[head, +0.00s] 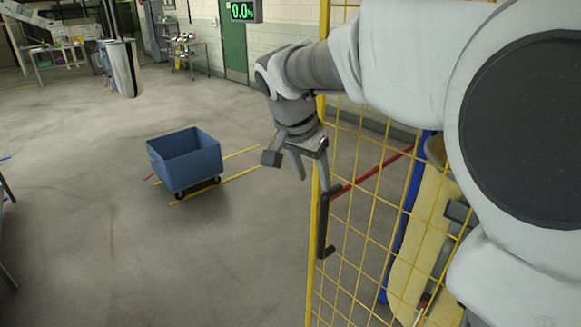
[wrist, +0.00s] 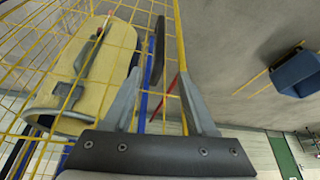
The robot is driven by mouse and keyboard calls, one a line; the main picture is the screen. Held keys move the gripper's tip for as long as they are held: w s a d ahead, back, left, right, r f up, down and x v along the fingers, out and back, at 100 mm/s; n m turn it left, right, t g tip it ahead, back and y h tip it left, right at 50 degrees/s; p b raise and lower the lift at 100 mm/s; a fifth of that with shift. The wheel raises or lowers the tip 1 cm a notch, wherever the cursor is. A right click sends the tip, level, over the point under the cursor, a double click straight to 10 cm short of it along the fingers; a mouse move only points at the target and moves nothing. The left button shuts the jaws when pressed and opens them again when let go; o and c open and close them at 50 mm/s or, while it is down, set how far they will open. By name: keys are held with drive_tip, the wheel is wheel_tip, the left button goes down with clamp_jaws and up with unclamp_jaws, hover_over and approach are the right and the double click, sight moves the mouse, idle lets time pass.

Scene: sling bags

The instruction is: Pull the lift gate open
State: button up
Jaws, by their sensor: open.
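The lift gate is a yellow wire-mesh panel (head: 312,245) at the right of the head view, and its mesh fills the left of the wrist view (wrist: 35,45). A dark upright handle (head: 323,222) is fixed near its left edge; it also shows in the wrist view (wrist: 156,55). My gripper (head: 312,178) is open and empty near the handle's upper end. In the wrist view its fingertips (wrist: 161,74) are spread, with part of the handle appearing between them. I cannot tell whether either finger touches it.
Behind the mesh is a tan padded panel (head: 408,270) with straps, beside a blue upright (head: 407,215). A red bar (head: 372,172) runs behind the mesh. A blue wheeled bin (head: 185,160) stands on the floor left of the gate, near yellow lines. Floor between is clear.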

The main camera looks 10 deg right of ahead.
sight(322, 209)
drive_tip(key=p+x, duration=0.1)
drive_tip(key=x, duration=1.4)
drive_tip(key=shift+f, duration=0.35)
clamp_jaws()
drive_tip(key=shift+w, duration=0.1)
idle(0.5)
